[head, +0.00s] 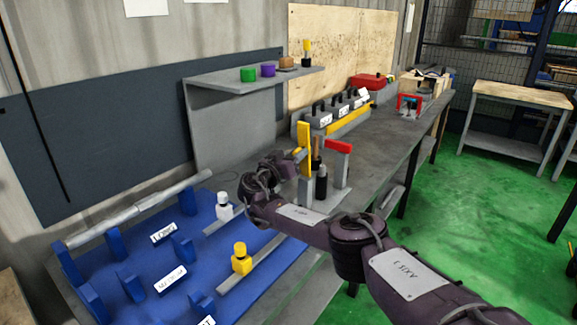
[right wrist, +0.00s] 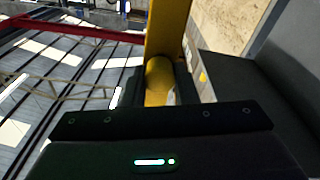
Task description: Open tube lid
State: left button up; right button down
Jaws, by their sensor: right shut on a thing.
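A small grey stand (head: 306,193) on the bench has a yellow flap (head: 304,140) standing upright and a red flap (head: 338,146) lying about level on a grey post. I cannot tell for sure which is the tube lid. My right gripper (head: 298,155) is at the left side of the yellow flap, partly hidden by my wrist. In the right wrist view the fingers are shut on a round yellow knob (right wrist: 159,80) of this flap. A dark bottle-like thing (head: 321,182) stands between the flaps. My left gripper is not in view.
A blue fixture (head: 205,260) with a long grey rod (head: 140,208) and white and yellow capped pieces (head: 241,260) lies to the left. A grey shelf (head: 215,85) stands behind. Labelled blocks (head: 320,120) and a red box (head: 368,81) are farther along the bench.

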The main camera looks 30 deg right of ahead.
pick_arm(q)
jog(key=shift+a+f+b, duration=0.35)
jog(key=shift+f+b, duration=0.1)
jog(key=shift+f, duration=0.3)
pick_arm(e)
jog(key=shift+s+a+f+h, duration=0.1)
jog(key=shift+a+f+h, duration=0.1)
jog(key=shift+a+h, duration=0.15)
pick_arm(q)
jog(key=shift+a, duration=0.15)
pick_arm(e)
jog(key=shift+d, duration=0.1)
jog(key=c, duration=1.1)
grip_release()
jog(key=shift+d, duration=0.1)
jog(key=shift+c, duration=0.2)
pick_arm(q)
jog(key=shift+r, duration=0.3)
pick_arm(e)
jog(key=v, duration=0.8)
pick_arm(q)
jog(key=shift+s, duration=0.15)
pick_arm(e)
jog(key=shift+f, duration=0.1)
